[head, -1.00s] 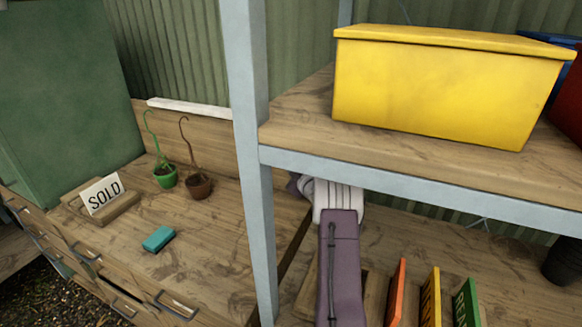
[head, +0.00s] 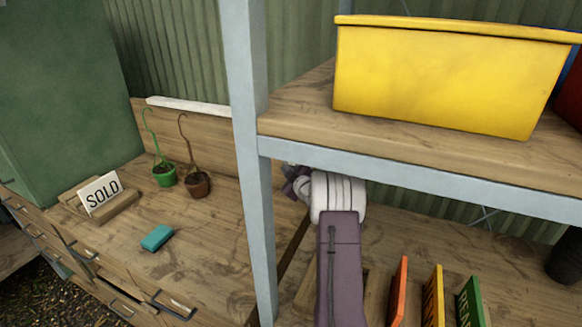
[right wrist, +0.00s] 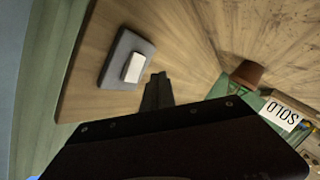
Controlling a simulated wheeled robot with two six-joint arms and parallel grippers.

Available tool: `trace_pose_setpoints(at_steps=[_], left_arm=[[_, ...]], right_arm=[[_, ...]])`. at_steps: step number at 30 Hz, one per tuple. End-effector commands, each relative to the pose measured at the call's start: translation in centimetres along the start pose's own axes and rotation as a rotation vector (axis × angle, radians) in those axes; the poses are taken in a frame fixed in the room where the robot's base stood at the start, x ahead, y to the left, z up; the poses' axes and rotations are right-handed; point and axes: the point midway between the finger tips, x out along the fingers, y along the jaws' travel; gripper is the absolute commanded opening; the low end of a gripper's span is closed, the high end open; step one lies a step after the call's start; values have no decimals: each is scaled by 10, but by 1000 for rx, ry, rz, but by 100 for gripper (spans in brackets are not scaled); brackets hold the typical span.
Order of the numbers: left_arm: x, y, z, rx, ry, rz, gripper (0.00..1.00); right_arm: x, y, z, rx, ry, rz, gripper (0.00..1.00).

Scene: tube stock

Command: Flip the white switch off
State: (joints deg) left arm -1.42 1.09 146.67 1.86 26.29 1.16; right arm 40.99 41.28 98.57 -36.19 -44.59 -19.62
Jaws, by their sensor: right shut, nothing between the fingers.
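The white switch (right wrist: 134,67) is a small rocker on a grey plate (right wrist: 112,78), fixed to a wooden panel in the right wrist view. My right gripper (right wrist: 157,80) is shut and empty, with its fingertips just beside the plate's lower right side; whether they touch it I cannot tell. In the head view my right arm reaches under the shelf, and its wrist shows beside the grey post. The post hides the fingertips, and the switch is not seen there. My left gripper is in neither view.
The grey post (head: 253,170) and the shelf with a yellow bin (head: 440,80) stand close to my right arm. Two potted hooks, green (head: 164,175) and brown (head: 198,184), a SOLD sign (head: 101,192) and a teal block (head: 157,238) are on the bench.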

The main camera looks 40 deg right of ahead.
Motion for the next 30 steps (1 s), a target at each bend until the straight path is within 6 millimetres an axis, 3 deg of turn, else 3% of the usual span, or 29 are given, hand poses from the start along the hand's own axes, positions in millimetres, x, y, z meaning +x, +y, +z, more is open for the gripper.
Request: trace_pose_setpoints(at_steps=[11, 30], left_arm=[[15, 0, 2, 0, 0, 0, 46], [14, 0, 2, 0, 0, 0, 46]], right_arm=[[-22, -17, -16, -1, 1, 0, 0], [-23, -17, -16, -1, 0, 0, 0]])
